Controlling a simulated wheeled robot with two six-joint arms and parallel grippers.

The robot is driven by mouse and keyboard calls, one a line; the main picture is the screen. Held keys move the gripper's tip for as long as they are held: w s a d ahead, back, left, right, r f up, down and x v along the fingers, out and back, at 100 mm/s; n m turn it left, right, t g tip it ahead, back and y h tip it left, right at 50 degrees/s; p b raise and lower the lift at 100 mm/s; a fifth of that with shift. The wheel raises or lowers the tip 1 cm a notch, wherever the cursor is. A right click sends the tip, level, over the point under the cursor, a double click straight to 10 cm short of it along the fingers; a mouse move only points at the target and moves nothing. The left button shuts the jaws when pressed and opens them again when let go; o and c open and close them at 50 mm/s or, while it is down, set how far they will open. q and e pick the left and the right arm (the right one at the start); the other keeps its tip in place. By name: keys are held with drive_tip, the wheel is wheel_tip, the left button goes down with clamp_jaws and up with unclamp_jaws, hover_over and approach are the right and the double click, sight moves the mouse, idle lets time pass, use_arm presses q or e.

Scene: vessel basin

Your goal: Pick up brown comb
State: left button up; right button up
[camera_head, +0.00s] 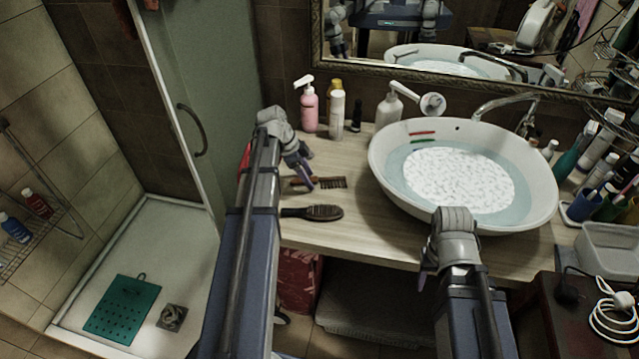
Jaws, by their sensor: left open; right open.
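The brown comb (331,183) lies flat on the wooden counter (345,237), left of the basin, with its teeth visible. My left gripper (304,178) is at the comb's left part, with its fingers pointing down and overlapping the comb in the picture. It is open; I cannot tell whether it touches the comb. The comb's left part is partly hidden by the gripper. My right gripper (422,282) is open in front of the counter's front edge, below the basin, and away from the comb. Its fingers are mostly hidden by my arm.
A dark hairbrush (313,212) lies just in front of the comb. A pink pump bottle (309,108), a white bottle (337,115) and others stand behind. The water-filled basin (544,190) is to the right. A glass shower door (215,70) is to the left.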

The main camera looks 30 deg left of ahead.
use_arm(q)
drive_tip(key=shift+f, duration=0.2)
clamp_jaws()
idle(0.5)
